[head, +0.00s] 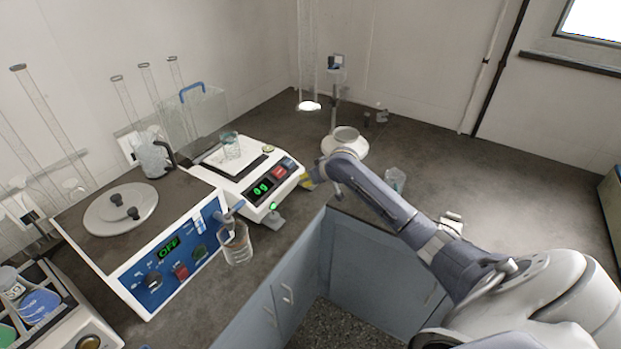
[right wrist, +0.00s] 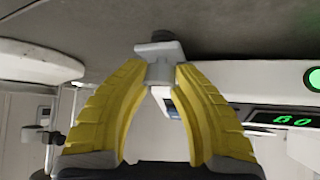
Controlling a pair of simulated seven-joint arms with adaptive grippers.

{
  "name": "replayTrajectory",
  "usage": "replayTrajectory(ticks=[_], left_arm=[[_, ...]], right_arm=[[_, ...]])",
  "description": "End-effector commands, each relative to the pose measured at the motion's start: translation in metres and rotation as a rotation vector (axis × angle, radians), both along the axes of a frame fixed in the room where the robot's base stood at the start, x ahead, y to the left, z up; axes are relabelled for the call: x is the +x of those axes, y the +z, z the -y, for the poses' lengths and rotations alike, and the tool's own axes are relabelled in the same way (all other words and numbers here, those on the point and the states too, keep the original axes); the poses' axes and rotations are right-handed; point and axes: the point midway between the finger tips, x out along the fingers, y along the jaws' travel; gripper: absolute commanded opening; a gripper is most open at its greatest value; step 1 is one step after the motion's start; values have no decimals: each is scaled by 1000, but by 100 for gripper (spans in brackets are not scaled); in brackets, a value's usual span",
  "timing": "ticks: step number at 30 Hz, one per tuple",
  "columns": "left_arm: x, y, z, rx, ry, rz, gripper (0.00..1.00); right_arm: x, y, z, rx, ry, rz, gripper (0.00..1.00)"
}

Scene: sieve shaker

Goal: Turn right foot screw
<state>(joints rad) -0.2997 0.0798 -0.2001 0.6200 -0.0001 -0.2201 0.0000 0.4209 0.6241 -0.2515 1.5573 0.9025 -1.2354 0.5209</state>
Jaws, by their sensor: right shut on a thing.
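My right gripper (head: 308,180) is at the balance's right front corner. In the right wrist view its two yellow fingers (right wrist: 160,75) are closed on the grey right foot screw (right wrist: 158,52), which sits beside the white housing. In the head view the right foot screw is hidden by the gripper. My left gripper is not in view.
A blue-fronted device (head: 165,265) reading OFF stands left of the balance. A glass beaker (head: 238,246) stands in front, near the bench edge. A white round-topped vessel (head: 345,136) is behind my right gripper, and a small glass (head: 394,180) is right of it.

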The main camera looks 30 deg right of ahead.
Motion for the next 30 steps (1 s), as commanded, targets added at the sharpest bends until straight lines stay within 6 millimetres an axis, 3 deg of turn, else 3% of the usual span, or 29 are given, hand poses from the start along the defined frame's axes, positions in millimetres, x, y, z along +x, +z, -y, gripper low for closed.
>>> replayTrajectory(ticks=[9,24,25,30], left_arm=[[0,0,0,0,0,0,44],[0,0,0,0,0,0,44],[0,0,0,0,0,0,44],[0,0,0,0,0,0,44]], right_arm=[[0,0,-1,2,-100,0,0],[0,0,0,2,-116,-1,0],[0,0,0,2,-115,-1,29],[0,0,0,2,-115,-1,49]])
